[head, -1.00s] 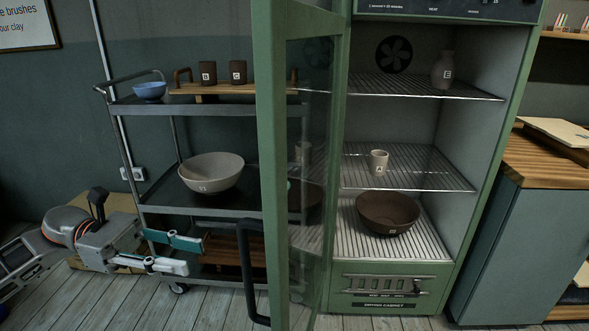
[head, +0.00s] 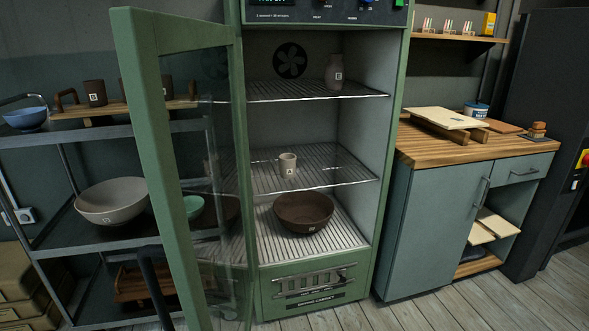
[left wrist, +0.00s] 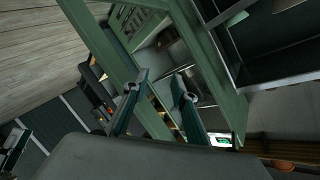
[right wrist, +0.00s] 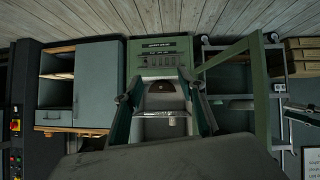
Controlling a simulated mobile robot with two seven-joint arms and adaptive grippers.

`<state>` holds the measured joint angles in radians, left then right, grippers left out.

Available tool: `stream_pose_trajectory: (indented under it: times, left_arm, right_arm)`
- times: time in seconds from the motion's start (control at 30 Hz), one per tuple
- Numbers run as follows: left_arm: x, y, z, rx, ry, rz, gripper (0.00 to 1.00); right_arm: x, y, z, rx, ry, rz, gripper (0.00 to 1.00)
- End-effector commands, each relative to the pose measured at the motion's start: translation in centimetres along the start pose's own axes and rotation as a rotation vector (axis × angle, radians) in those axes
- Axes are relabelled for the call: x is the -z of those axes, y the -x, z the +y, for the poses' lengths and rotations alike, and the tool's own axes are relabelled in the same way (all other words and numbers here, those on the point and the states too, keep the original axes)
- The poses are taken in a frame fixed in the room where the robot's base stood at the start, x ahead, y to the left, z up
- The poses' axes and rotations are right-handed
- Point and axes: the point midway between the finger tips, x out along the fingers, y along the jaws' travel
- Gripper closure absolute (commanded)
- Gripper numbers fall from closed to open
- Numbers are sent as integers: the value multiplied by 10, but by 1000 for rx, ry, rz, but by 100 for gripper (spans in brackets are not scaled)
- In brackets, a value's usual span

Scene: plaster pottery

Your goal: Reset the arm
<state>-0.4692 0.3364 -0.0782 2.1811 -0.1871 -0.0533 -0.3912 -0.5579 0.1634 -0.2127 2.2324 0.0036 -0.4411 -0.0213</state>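Neither gripper is in the head view. There, the green drying cabinet (head: 390,130) stands with its glass door (head: 150,130) open to the left.
Inside the cabinet are a vase (head: 334,72), a small cup (head: 287,165) and a dark brown bowl (head: 304,212). The cart at left holds a pale bowl (head: 112,201) and a blue bowl (head: 25,118). A wooden-topped counter (head: 440,155) stands at right. The open door juts forward.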

Motion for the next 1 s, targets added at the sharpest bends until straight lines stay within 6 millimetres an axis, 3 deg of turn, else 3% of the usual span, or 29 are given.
stream_pose_trajectory:
  times: [0.1, 0.3, 0.33, 0.67, 1.0]
  left_arm:
    - [-3, 13, 51, -75, 258, -128, 73]
    - [7, 39, 127, -184, 624, -319, 73]
    - [13, 36, 113, -169, 606, -298, 73]
    - [41, 40, 79, -143, 614, -271, 73]
    - [44, 62, 81, -163, 649, -320, 73]
  right_arm:
    - [0, 0, 0, 0, 0, 0, 60]
    - [0, 0, 0, -1, 0, 0, 60]
    - [21, 3, 7, -11, 5, 31, 60]
    - [50, 23, 13, -20, -21, 44, 60]
    - [45, 43, 7, -7, -59, -7, 60]
